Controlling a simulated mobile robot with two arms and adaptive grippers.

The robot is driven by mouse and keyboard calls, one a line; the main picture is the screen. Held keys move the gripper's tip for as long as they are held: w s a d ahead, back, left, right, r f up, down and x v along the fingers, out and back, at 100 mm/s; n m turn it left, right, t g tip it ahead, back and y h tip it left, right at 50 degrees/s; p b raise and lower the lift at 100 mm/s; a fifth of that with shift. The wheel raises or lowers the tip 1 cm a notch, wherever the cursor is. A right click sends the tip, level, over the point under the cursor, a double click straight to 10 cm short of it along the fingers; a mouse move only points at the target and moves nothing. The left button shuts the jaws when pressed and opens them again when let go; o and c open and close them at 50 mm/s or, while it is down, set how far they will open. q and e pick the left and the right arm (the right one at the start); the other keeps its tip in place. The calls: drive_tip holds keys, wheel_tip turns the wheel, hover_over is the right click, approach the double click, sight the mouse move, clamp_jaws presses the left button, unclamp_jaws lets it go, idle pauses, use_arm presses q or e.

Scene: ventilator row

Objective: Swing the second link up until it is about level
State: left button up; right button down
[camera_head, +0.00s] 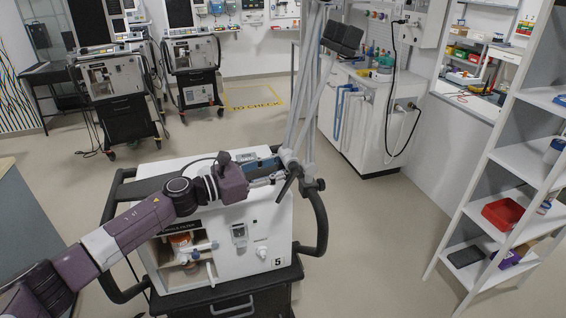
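A grey jointed support arm (307,110) is mounted by the right side of the ventilator cart numbered 5. Its thin links rise steeply from a joint (290,160) and run out of the top of the picture. Dark blocks (343,38) show beside the upper part. I cannot clearly tell which tube is the second link; none in view is level. My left gripper (270,173) is at the low joint, beside a black lever (287,187). Its fingers blend with the grey parts, so contact and opening are unclear. My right gripper is not in view.
The ventilator (262,225) stands below my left arm, with black handles (318,225) around it. Other ventilator carts (195,65) stand at the back left. A white shelf rack (480,215) is at the right. The floor (380,240) between cart and rack is clear.

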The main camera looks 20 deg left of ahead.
use_arm(q)
drive_tip(key=shift+c, duration=0.2)
clamp_jaws()
idle(0.3)
